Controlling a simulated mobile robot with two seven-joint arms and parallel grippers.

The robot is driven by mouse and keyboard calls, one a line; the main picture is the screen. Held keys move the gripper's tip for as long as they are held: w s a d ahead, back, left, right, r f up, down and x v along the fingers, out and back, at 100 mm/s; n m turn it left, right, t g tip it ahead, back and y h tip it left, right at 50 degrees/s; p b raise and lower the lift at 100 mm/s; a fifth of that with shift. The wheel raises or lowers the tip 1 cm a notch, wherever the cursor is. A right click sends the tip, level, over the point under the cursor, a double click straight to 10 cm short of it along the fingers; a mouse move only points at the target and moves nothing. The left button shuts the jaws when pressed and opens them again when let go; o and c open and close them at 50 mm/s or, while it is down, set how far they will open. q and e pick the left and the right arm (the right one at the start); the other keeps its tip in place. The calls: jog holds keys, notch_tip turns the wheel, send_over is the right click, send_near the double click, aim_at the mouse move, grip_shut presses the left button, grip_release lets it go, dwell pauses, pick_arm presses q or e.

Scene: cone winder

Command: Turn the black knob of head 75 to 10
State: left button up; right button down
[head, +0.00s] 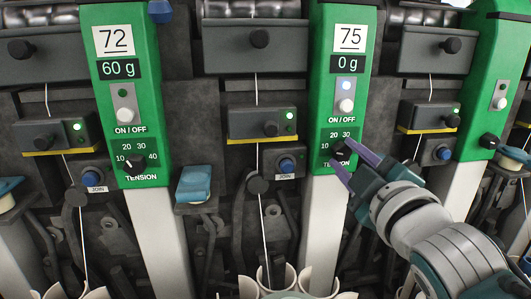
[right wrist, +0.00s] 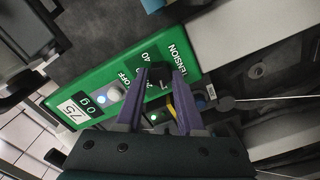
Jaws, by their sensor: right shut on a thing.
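The green panel of head 75 (head: 325,104) stands right of centre in the head view. Its display reads 0 g, and a blue-white light glows above its white ON/OFF button (head: 346,105). The black tension knob (head: 339,152) sits low on the panel beside the 10, 20, 30 and 40 marks; the 40 is hidden in the head view. My right gripper (head: 342,157) reaches in from the lower right and is shut on the knob. In the right wrist view the purple fingers (right wrist: 158,78) hold it from both sides. The knob's pointer cannot be made out. My left gripper is not in view.
Head 72's green panel (head: 135,88) stands at left, showing 60 g, with its own black knob (head: 135,165). Another green panel (head: 484,110) stands at right. A grey box with a green light (head: 263,122) and a blue JOIN button (head: 286,165) lie left of head 75's knob.

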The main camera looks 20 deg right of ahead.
jog(key=c, duration=0.5)
grip_release()
jog(key=shift+s, duration=0.1)
jog(key=v, duration=0.9)
jog(key=shift+s+a, duration=0.15)
jog(key=shift+s, duration=0.2)
